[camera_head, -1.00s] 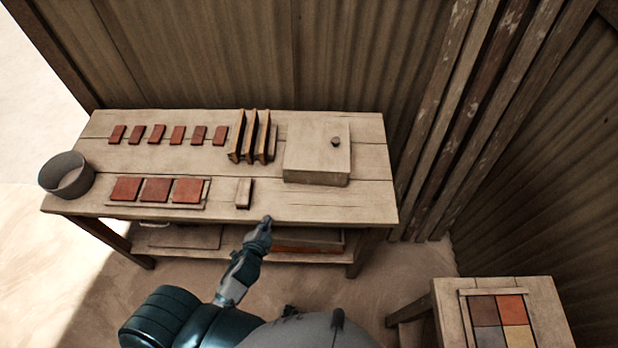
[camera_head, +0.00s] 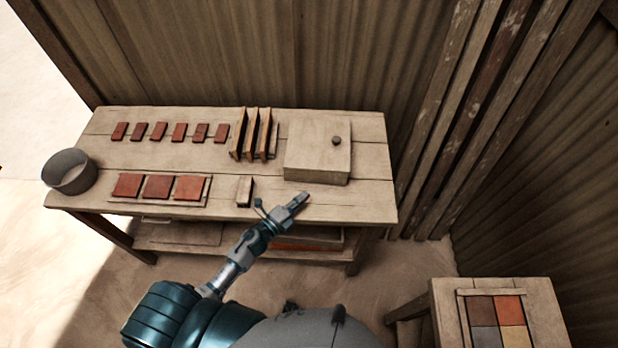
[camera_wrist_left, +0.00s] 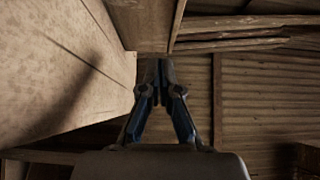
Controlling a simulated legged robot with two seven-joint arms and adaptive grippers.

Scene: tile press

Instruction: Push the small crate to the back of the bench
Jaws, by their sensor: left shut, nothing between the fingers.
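The small crate appears to be the pale wooden box (camera_head: 318,150) with a dark knob on its top, standing on the right part of the bench (camera_head: 350,206). My left gripper (camera_head: 301,199) is shut and empty over the bench's front edge, just in front of the box's front face. In the left wrist view its fingers (camera_wrist_left: 158,72) are together, with a pale wooden face, likely the box (camera_wrist_left: 143,22), just beyond them. I cannot tell whether they touch it. My right gripper is not in view.
Upright wooden pieces (camera_head: 252,135) stand left of the box. A small block (camera_head: 244,191) lies near the front edge. Red tiles (camera_head: 158,187) and a grey bucket (camera_head: 70,172) are at left. A narrow bare strip lies behind the box. A stool (camera_head: 450,290) stands front right.

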